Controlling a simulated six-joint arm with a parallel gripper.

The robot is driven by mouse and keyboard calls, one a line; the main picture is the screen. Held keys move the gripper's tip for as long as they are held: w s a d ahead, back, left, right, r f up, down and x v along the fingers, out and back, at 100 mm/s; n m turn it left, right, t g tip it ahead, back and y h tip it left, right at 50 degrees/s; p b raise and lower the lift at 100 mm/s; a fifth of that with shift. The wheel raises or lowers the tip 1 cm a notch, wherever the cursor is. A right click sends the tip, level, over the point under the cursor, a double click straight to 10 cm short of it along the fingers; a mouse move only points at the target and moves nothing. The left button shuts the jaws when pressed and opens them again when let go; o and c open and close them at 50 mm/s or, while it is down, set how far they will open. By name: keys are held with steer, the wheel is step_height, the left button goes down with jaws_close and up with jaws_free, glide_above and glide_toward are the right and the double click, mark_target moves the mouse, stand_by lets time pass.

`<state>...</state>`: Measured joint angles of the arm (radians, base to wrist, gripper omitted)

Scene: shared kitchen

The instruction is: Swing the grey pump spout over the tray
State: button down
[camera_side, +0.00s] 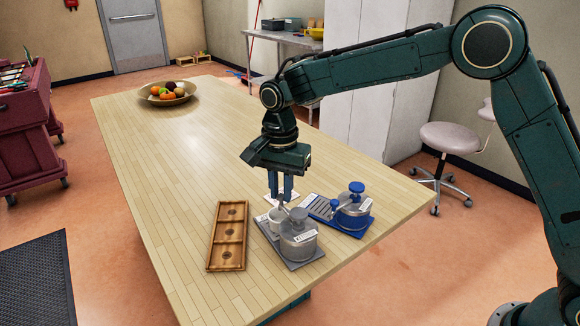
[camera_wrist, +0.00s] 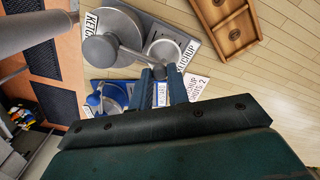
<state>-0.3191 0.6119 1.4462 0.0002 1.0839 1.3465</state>
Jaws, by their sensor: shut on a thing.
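The grey pump (camera_side: 298,241) stands on its grey base (camera_side: 304,262) near the table's front right. In the wrist view its round knob (camera_wrist: 100,49) and spout (camera_wrist: 140,58) show; the spout points right, towards a round white-and-grey cup (camera_wrist: 166,50) on the same base. My gripper (camera_side: 282,199) points down and is shut on the spout's end; in the wrist view the blue fingers (camera_wrist: 163,72) meet there, partly hiding it. The wooden tray (camera_side: 213,243), with three compartments, lies left of the grey base, apart from it. It also shows in the wrist view (camera_wrist: 222,40).
A blue pump (camera_side: 354,212) on a blue base stands close on the right of the grey one. A white label card (camera_side: 272,198) lies behind the grey pump. A fruit bowl (camera_side: 150,96) is at the far end. The table's middle is clear.

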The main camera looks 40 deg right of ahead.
mark_target(282, 195)
steer(key=shift+d, duration=0.1)
stand_by(0.3)
steer(key=c, duration=1.3)
jaws_free()
steer(key=shift+c, duration=0.2)
step_height(282, 195, up, 14)
